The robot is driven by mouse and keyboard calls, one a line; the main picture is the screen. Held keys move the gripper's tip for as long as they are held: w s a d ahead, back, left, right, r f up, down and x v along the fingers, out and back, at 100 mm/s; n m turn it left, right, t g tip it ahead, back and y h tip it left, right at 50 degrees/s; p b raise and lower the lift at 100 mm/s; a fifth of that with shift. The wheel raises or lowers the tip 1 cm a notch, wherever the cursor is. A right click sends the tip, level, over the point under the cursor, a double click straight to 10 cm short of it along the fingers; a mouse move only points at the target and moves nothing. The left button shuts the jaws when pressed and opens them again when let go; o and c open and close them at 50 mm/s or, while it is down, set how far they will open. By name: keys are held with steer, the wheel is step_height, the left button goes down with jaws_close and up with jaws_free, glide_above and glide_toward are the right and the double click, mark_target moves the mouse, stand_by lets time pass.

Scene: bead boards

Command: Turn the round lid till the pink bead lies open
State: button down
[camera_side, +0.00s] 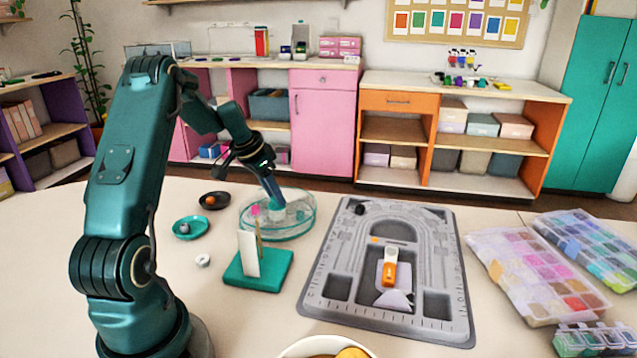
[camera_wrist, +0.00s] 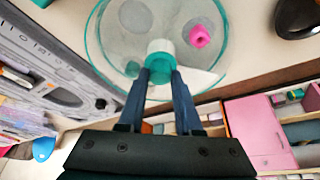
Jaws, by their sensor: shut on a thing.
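The clear round lid (camera_wrist: 110,45) with a teal rim covers the round box, which also shows in the side view (camera_side: 301,228). My gripper (camera_wrist: 160,75) points down at its middle, fingers closed on the teal and white knob (camera_wrist: 160,50). In the side view my gripper (camera_side: 275,195) reaches the knob (camera_side: 277,212) from above. The pink bead (camera_wrist: 200,36) is right of the knob in the wrist view, within a grey round patch. I cannot tell whether that patch is an opening or lies under the lid.
A green stand with a white card (camera_side: 248,255) is close in front of the box. A teal dish (camera_side: 190,228) and a dark dish (camera_side: 214,200) are to its left. The grey bead board (camera_side: 335,285) lies right, with bead cases (camera_side: 535,272) beyond.

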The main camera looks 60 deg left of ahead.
steer(key=shift+m+h, duration=0.3)
steer(key=shift+m, duration=0.4)
steer(key=c, duration=0.6)
jaws_free()
steer(key=shift+r, duration=0.1)
steer(key=shift+v, duration=2.5)
